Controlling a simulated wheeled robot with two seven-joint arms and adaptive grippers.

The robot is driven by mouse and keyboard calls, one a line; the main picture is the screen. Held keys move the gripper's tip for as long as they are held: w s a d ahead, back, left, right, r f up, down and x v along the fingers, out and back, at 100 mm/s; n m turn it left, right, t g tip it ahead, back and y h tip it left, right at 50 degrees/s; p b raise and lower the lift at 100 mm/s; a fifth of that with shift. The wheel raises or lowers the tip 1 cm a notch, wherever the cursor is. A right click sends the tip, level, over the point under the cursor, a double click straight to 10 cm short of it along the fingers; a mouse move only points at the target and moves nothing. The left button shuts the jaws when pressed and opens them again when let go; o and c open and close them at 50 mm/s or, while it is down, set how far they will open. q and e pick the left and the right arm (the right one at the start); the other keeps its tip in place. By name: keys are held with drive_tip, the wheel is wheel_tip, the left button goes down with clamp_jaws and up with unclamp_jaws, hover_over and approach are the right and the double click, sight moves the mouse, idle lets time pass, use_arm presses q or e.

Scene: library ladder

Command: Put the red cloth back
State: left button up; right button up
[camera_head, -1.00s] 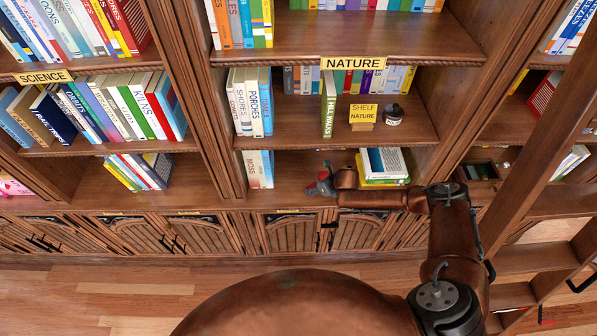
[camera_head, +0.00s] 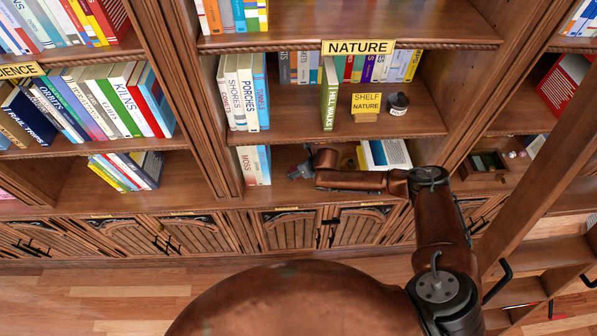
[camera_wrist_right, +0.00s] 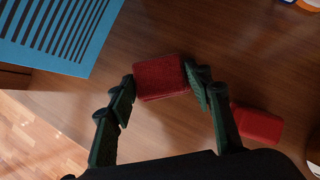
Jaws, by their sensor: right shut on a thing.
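My right gripper (camera_head: 302,171) reaches into the lower compartment of the NATURE bookcase, a little right of the standing books. In the right wrist view the right gripper (camera_wrist_right: 163,85) is shut on a red folded block, the red cloth (camera_wrist_right: 160,76), held between its two dark fingers. A second red block (camera_wrist_right: 257,124) lies on the wooden surface beside the right-hand finger. The cloth is too small or hidden to make out in the head view. My left gripper is not in view.
Books, including MOSS (camera_head: 247,165), stand left of the gripper; more books lie stacked (camera_head: 386,154) to its right. Above is a shelf with a SHELF NATURE sign (camera_head: 367,103) and a small dark jar (camera_head: 398,103). A wooden ladder (camera_head: 545,150) stands at the right.

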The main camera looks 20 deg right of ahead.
drive_tip(key=shift+s+d+r, duration=0.1)
drive_tip(key=shift+s+r, duration=0.15)
drive_tip(key=o, duration=0.9)
drive_tip(key=shift+w+f, duration=0.35)
drive_tip(key=shift+f, duration=0.05)
drive_tip(key=o, duration=0.3)
drive_tip(key=shift+s+r, duration=0.2)
drive_tip(key=shift+w, duration=0.1)
drive_tip(key=shift+r, duration=0.4)
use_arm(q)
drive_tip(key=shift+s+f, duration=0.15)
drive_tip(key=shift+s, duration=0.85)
use_arm(e)
drive_tip(key=v, duration=0.7)
drive_tip(key=shift+f, duration=0.15)
